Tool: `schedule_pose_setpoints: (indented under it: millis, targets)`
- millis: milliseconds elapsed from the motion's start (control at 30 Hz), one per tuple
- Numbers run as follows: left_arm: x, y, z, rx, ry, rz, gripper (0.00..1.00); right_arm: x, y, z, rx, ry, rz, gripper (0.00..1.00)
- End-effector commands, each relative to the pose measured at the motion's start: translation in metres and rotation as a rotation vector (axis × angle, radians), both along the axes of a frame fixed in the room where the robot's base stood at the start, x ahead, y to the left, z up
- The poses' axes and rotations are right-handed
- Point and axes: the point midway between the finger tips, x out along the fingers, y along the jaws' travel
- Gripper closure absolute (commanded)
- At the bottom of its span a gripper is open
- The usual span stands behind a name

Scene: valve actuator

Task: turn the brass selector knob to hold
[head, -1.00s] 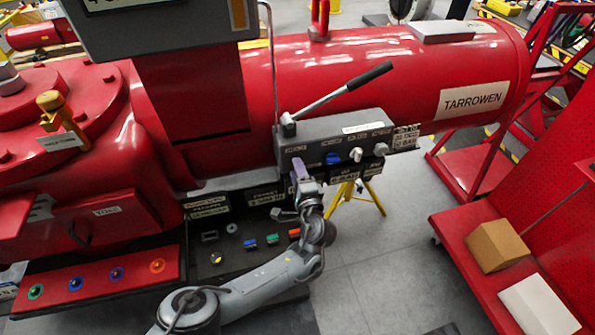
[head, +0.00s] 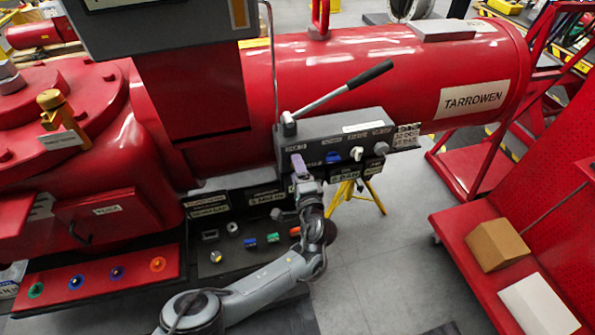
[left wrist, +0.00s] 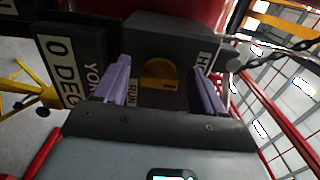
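The brass selector knob (left wrist: 158,73) shows in the left wrist view, on the dark end face of a control box. A RUN label (left wrist: 132,92) is at its lower left, and a partly covered label starting with HO (left wrist: 203,66) is at its right. My left gripper (left wrist: 160,66) is open, with one purple finger on each side of the knob and visible gaps between. In the head view my left gripper (head: 300,166) is at the left part of the grey control box (head: 340,128) and hides the knob. My right gripper is not in view.
A lever with a black handle (head: 369,74) rises from the box top. A blue knob (head: 333,158) and a white knob (head: 356,154) sit right of my gripper. Label plates (head: 207,207) and a dark tray of small parts (head: 240,262) are below left.

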Motion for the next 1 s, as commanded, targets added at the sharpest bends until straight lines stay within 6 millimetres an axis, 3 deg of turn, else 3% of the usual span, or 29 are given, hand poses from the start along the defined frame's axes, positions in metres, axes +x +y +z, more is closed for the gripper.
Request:
schedule_pose_setpoints:
  millis: [367,800,1000]
  targets:
    - [-0.012,-0.004,0.001,-0.001,0.002,-0.003,0.3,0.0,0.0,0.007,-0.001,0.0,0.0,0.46]
    - [-0.081,-0.024,0.002,-0.002,0.003,-0.002,0.3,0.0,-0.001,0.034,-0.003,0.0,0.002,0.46]
    - [-0.099,-0.029,0.002,-0.002,0.002,-0.001,0.3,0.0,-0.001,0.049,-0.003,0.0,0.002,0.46]
